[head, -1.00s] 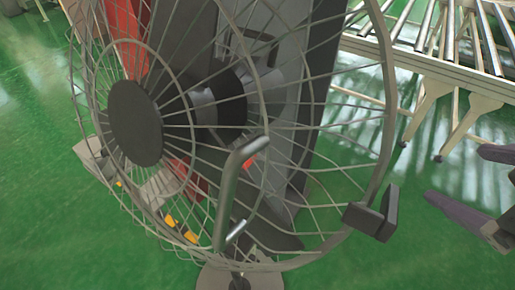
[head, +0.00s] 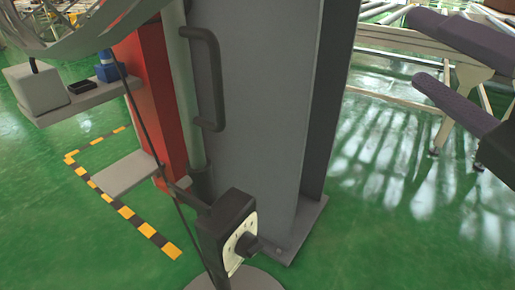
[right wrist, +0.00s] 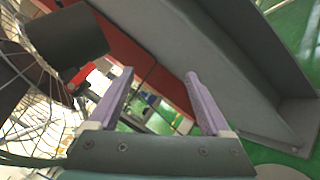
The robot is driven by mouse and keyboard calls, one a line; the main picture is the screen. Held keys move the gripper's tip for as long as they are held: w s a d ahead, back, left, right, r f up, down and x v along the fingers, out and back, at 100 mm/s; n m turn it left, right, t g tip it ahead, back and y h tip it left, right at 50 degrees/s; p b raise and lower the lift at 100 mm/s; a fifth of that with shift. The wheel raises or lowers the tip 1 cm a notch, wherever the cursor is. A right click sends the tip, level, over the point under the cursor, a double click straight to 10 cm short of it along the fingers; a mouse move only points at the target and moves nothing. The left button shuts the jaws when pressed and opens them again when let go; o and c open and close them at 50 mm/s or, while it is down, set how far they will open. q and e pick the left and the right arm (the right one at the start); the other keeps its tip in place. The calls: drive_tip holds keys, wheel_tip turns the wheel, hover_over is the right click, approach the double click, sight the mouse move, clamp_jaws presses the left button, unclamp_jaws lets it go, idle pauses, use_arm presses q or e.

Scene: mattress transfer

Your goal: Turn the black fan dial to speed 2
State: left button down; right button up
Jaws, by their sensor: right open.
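The black fan dial (head: 247,244) is a knob on a pale marked plate, on the side of a black control box (head: 228,215) on the fan's pole. Its pointer and numbers are too small to read. The fan's wire cage (head: 75,28) is cut off at the top left; it also shows in the right wrist view (right wrist: 35,105). My right gripper (head: 414,50) is open and empty at the upper right, well apart from the dial. In the right wrist view its two purple fingers (right wrist: 160,75) are spread, and the dial does not show. My left gripper is not in view.
A grey column (head: 260,100) with a dark handle (head: 207,80) stands close behind the control box. A red post (head: 155,100) and a shelf (head: 80,100) are to its left. A roller conveyor (head: 385,40) is at the back right.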

drive_tip(key=s+a+f+n+g+y+b, duration=0.1)
drive_tip(key=a+f+n+g+y+b, duration=0.15)
drive_tip(key=f+n+b, duration=0.4)
drive_tip(key=s+a+f+n+g+y+b, duration=0.15)
drive_tip(key=f+n+y+b, duration=0.25)
drive_tip(key=f+b, duration=0.6)
drive_tip(key=n+g+y+b, duration=0.3)
drive_tip(key=n+g+b, duration=0.1)
drive_tip(key=n+b, duration=0.45)
approach(258, 252)
drive_tip(key=x, duration=0.9)
drive_tip(key=shift+b, duration=0.4)
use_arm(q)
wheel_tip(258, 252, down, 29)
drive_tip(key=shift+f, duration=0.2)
use_arm(e)
drive_tip(key=shift+w+a, duration=0.2)
drive_tip(key=shift+a, duration=0.1)
drive_tip(key=shift+c, duration=0.3)
clamp_jaws()
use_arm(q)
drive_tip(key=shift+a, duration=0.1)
